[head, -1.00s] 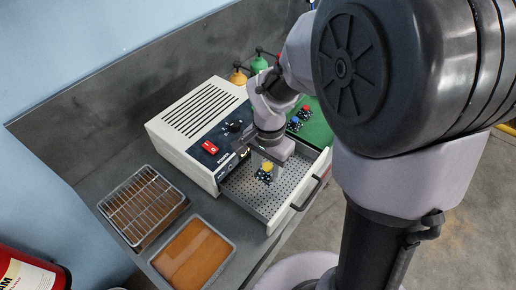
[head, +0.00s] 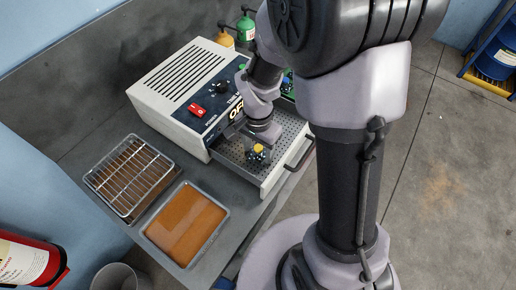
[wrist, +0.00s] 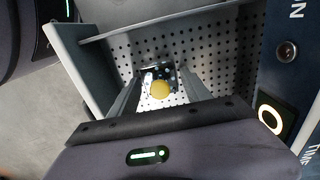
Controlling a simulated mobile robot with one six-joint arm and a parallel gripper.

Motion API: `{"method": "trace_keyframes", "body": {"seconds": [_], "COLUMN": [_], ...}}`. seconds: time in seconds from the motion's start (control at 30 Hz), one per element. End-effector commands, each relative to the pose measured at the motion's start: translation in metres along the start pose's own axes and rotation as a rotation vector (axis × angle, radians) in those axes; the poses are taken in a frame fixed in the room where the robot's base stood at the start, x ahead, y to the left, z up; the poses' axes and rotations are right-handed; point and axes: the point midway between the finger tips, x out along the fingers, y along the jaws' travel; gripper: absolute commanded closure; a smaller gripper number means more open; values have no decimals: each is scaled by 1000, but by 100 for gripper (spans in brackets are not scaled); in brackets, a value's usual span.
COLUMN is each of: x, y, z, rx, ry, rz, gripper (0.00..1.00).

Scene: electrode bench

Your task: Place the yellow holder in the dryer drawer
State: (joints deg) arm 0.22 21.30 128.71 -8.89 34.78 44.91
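The yellow holder, a dark piece with a round yellow top, is inside the open dryer drawer (head: 233,151); it shows in the head view (head: 258,152) and the wrist view (wrist: 160,89). The drawer has a perforated metal floor and pale walls. It is pulled out from the white dryer (head: 180,85). My gripper (head: 257,150) reaches down into the drawer over the holder. In the wrist view its two fingers (wrist: 160,82) stand on either side of the holder, with gaps showing, so it looks open. The holder's underside is hidden.
A wire rack (head: 128,176) and a tray of orange liquid (head: 186,224) sit on the bench left of the drawer. My arm hides much of the bench at the right.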

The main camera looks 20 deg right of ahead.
Motion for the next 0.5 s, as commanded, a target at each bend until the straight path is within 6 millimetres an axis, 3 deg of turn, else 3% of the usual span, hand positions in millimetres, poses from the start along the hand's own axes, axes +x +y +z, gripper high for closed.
{"method": "trace_keyframes", "body": {"seconds": [0.33,0.43,0.5], "x": [-3,-18,-38], "y": [0,-1,-1], "z": [0,-1,-1], "rx": [0,-1,0], "ry": [0,3,3], "rz": [0,-4,-5], "gripper": [33,33,33]}}
